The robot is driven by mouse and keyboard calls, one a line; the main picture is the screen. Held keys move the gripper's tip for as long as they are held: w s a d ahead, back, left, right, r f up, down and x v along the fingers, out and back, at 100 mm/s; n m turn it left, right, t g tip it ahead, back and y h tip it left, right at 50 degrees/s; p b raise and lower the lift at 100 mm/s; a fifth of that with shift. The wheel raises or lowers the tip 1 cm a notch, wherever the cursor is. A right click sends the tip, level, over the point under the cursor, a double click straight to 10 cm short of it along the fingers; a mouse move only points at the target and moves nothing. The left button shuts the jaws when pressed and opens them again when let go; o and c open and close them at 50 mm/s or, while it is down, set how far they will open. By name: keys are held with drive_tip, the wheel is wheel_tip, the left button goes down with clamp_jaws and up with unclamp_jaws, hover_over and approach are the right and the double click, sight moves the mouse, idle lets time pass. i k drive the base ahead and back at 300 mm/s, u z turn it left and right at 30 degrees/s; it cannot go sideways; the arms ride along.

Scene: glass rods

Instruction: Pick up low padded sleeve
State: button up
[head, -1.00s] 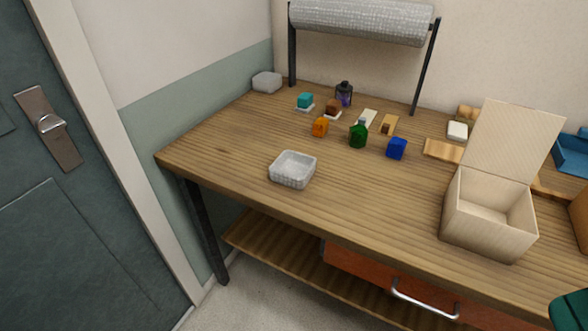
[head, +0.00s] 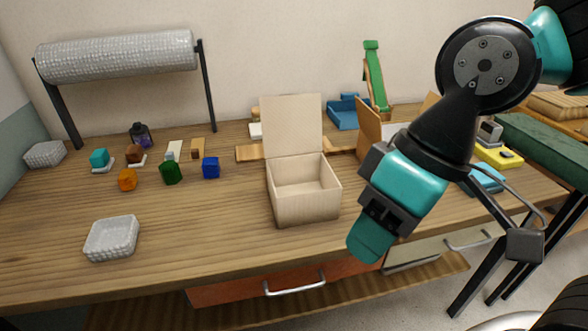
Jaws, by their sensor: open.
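A low, white padded sleeve (head: 112,239), open at the top with a bubbly surface, sits at the front left of the wooden workbench (head: 205,240). It looks empty. A second pale, bubbly padded piece (head: 45,155) lies at the back left; I cannot tell whether it is open on top. My gripper (head: 371,240) hangs in front of the bench at the right, pointing down and left, well apart from both. Its jaws are open, though seen side-on, and I see nothing between them.
An open cardboard box (head: 303,192) stands between the sleeve and my gripper. Small coloured blocks and bottles, including a blue one (head: 211,168) and a green one (head: 171,173), stand behind the sleeve. A bubble-wrap roll (head: 118,57) hangs at the back. Bench between sleeve and box is clear.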

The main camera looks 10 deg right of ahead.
sight(116, 237)
drive_tip(key=u, duration=0.5)
drive_tip(key=k, duration=0.6)
drive_tip(key=u, duration=1.3)
drive_tip(key=i, duration=1.4)
drive_tip(key=z, duration=0.15)
